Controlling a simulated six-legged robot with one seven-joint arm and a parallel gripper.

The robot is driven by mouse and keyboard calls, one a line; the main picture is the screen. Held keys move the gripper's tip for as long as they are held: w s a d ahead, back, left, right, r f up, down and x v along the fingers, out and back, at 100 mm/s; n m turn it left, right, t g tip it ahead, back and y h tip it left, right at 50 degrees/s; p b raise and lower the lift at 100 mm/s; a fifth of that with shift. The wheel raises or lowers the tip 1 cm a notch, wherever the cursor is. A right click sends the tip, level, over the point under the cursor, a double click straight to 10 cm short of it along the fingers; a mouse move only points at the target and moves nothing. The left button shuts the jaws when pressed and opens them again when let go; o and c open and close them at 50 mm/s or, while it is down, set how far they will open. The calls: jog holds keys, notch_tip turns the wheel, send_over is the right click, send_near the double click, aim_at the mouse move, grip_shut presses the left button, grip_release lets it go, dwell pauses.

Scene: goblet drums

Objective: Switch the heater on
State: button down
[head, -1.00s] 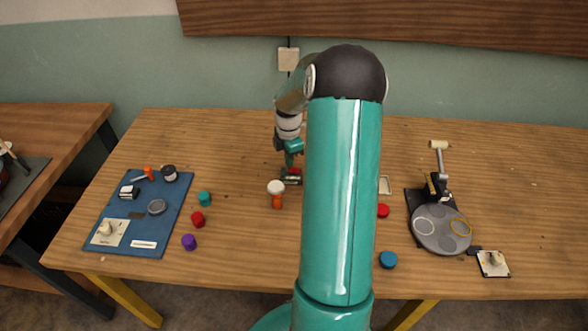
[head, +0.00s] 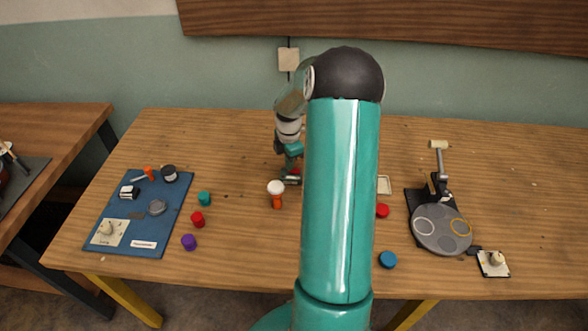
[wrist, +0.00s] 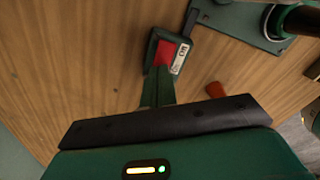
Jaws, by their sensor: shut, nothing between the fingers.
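A small dark box with a red rocker (wrist: 168,52) and a white label sits on the table in the wrist view. It looks like a switch; I cannot read the label surely. In the head view its red part (head: 293,172) shows small, partly hidden by my arm. My gripper (wrist: 160,74) is shut and empty, its tips at the near edge of the box. I cannot tell whether they touch it. In the head view my gripper (head: 289,166) is above the box. I cannot tell which thing is the heater; a green plate with a dark cylinder (wrist: 290,20) shows beside the box.
An orange tool with a white head (head: 276,194) stands close by, left of my arm. A blue board (head: 174,221) with parts lies left. A grey disc device (head: 440,238) and a small dial plate (head: 493,265) are right. Several coloured caps lie between.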

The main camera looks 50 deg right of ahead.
jog(key=shift+f, duration=0.2)
jog(key=shift+r, duration=3.45)
